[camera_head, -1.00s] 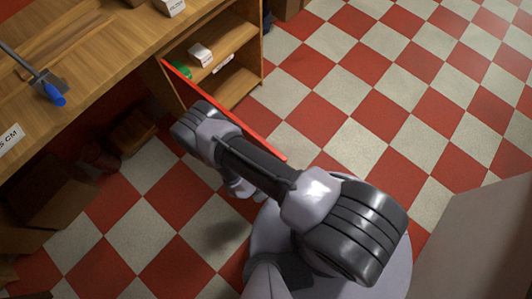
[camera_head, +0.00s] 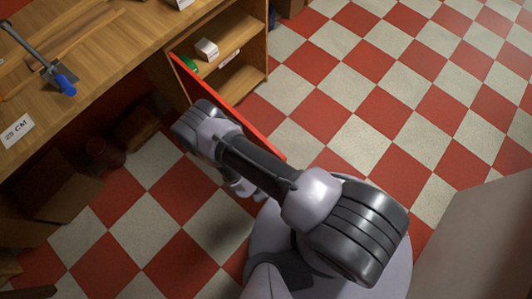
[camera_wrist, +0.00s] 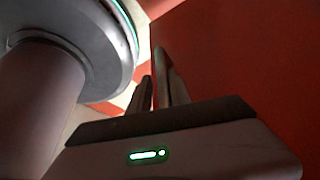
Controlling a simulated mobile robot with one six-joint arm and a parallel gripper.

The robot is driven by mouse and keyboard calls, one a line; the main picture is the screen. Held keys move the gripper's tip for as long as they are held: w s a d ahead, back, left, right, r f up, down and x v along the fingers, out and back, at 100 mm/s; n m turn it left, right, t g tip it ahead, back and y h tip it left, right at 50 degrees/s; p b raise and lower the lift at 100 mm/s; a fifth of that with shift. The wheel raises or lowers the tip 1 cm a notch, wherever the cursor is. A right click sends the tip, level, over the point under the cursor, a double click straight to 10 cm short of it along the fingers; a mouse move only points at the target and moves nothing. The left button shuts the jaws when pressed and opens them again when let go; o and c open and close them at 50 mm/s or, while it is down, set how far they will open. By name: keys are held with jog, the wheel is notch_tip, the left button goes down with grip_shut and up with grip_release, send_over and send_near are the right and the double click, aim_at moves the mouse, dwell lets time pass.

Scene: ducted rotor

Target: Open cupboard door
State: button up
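The cupboard (camera_head: 262,50) under the wooden bench stands open, its shelves showing. Its red door (camera_head: 232,108) is swung well out from the front; in the head view I see mostly its thin top edge, running toward my arm. In the wrist view a broad red surface, which looks like the door (camera_wrist: 250,60), fills the right side. My gripper's fingers (camera_wrist: 158,85) are close together beside that surface, with nothing visible between them. I cannot tell whether they touch it.
A white box (camera_head: 206,49) and a green item (camera_head: 188,63) sit on the upper shelf. A blue-handled tool (camera_head: 62,80) lies on the bench (camera_head: 110,60). Cardboard boxes (camera_head: 65,205) stand below left. Checkered floor to the right is clear; a pale panel (camera_head: 480,235) stands lower right.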

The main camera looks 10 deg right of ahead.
jog(key=shift+w+a, duration=0.1)
jog(key=shift+a+r, duration=0.1)
jog(key=shift+r, duration=0.15)
jog(key=p+v, duration=0.6)
jog(key=v, duration=1.1)
